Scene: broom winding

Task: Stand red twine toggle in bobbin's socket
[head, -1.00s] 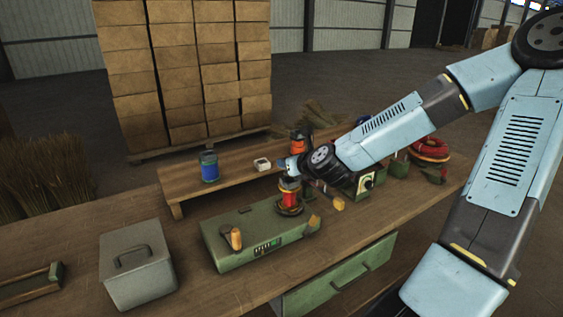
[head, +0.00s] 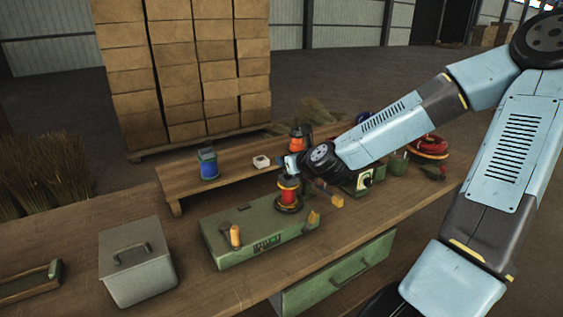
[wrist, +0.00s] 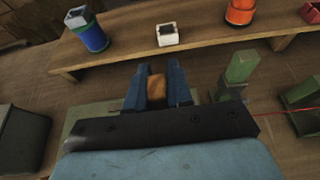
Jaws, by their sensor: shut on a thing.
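My gripper (wrist: 155,85) points down, with its two dark blue fingers shut on an orange-brown piece, which appears to be the wooden toggle (wrist: 157,88). In the head view my gripper (head: 290,172) is just above the red bobbin (head: 289,192), which stands on the green winder base (head: 240,243). The gripper hides the bobbin's top, so its socket does not show. I cannot tell whether the toggle touches the bobbin. In the wrist view a thin red strand (wrist: 280,112) runs off to the right.
A blue spool (head: 208,164), a small white box (head: 261,162) and an orange spool (head: 300,138) stand on the raised shelf (head: 178,190) behind. A wooden-handled crank (head: 235,236) rises from the winder base. A grey lidded box (head: 137,265) stands at left. Bare bench lies in front.

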